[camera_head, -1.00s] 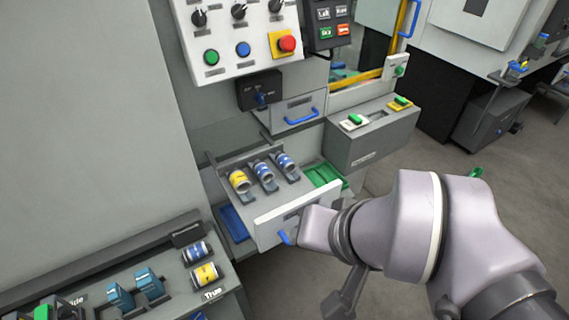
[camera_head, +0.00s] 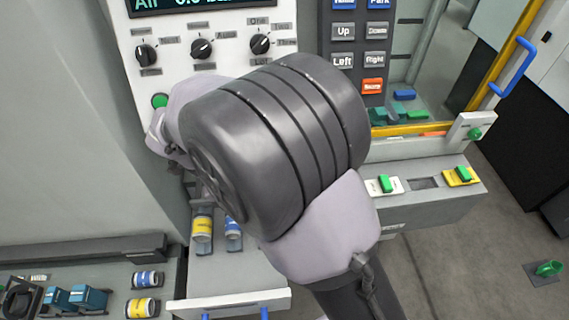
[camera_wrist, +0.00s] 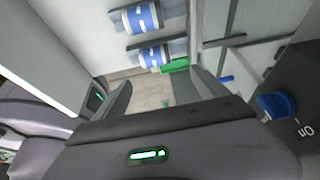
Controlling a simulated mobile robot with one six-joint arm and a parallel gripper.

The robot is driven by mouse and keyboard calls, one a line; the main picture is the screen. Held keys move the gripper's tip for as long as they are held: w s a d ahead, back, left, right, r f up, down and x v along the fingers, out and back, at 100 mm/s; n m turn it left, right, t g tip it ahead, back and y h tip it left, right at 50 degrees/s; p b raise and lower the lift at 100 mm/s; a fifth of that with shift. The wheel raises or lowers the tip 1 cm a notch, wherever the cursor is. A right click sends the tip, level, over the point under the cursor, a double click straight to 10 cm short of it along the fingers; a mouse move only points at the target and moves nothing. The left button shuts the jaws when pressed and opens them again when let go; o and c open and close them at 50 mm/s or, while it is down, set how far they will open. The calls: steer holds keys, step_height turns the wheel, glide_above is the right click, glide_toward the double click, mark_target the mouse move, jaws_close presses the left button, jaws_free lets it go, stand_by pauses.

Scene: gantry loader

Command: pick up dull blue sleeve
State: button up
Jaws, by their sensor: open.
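In the head view a blue sleeve (camera_head: 233,228) with pale bands lies in the pulled-out drawer (camera_head: 240,285), beside a yellow sleeve (camera_head: 202,230). My arm covers the rest of the drawer there. In the wrist view two blue-and-white sleeves lie in holders, one at the top (camera_wrist: 140,17) and one below it (camera_wrist: 153,55). I cannot tell which is the dull blue one. My gripper (camera_wrist: 160,92) is open and empty, its fingers apart, short of the lower sleeve in the picture. In the head view my gripper is hidden behind my arm.
A shelf at the lower left holds another blue sleeve (camera_head: 146,278) and a yellow one (camera_head: 141,306). The control panel (camera_head: 180,85) stands close behind my arm. A blue knob (camera_wrist: 278,105) on a dark box is near my gripper's right side.

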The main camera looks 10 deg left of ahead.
steer(key=b+x, duration=0.1)
steer(key=x, duration=0.2)
steer(key=b+x, duration=0.1)
steer(key=x, duration=0.2)
steer(key=s+b+x, duration=0.1)
steer(key=x, duration=0.3)
steer(key=shift+s+a+f, duration=0.1)
steer(key=shift+a+f, duration=0.05)
steer(key=shift+a, duration=0.2)
steer(key=shift+d+f, duration=0.2)
steer(key=shift+f, duration=0.05)
